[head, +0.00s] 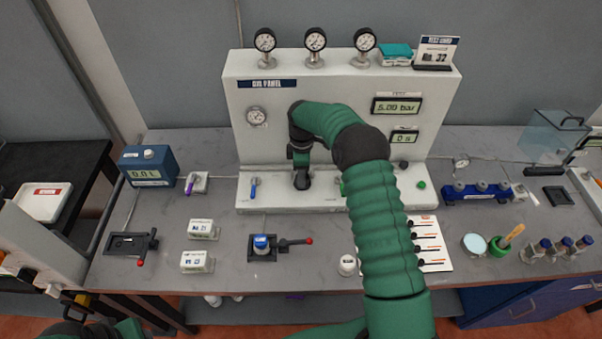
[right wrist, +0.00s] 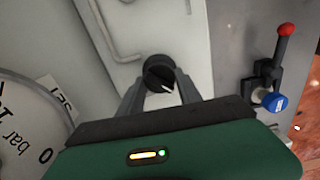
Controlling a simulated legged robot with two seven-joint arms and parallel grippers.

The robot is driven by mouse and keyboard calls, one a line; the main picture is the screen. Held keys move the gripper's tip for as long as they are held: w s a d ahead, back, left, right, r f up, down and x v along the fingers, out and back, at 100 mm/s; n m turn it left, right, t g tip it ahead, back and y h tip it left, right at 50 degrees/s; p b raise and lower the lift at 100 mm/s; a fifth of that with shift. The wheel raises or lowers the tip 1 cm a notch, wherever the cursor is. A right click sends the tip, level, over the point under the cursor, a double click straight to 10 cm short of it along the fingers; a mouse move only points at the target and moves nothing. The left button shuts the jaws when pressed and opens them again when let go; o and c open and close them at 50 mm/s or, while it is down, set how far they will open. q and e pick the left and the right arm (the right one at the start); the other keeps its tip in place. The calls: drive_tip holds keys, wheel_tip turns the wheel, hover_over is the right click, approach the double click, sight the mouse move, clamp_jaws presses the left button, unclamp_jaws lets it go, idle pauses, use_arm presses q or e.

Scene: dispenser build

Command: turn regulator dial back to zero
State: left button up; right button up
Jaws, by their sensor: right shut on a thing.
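The regulator dial (right wrist: 159,72) is a round black knob with a white pointer line, in the right wrist view. My right gripper (right wrist: 160,92) is shut on it, one finger on each side. In the head view my right gripper (head: 301,176) reaches down to the ledge of the white gas panel (head: 330,75), and the dial is mostly hidden there. A large round gauge marked bar, SET and 0 (right wrist: 28,125) fills the left of the wrist view; its needle is not clear. The panel display (head: 396,105) reads 5.00 bar. My left gripper is not in view.
A blue-handled valve (head: 253,189) stands left of my right gripper on the ledge. A red-tipped lever fixture (head: 290,243) sits in front. Several small gauges (head: 316,40) top the panel. My right arm covers part of a white card (head: 430,245).

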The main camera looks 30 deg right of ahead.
drive_tip(key=shift+d+n, duration=0.2)
drive_tip(key=shift+n, duration=0.1)
idle(0.4)
drive_tip(key=o, duration=1.1)
drive_tip(key=shift+o, duration=1.2)
drive_tip(key=shift+d, duration=0.1)
wheel_tip(320, 180, up, 17)
drive_tip(key=shift+f+b, duration=0.15)
drive_tip(key=shift+b, duration=0.8)
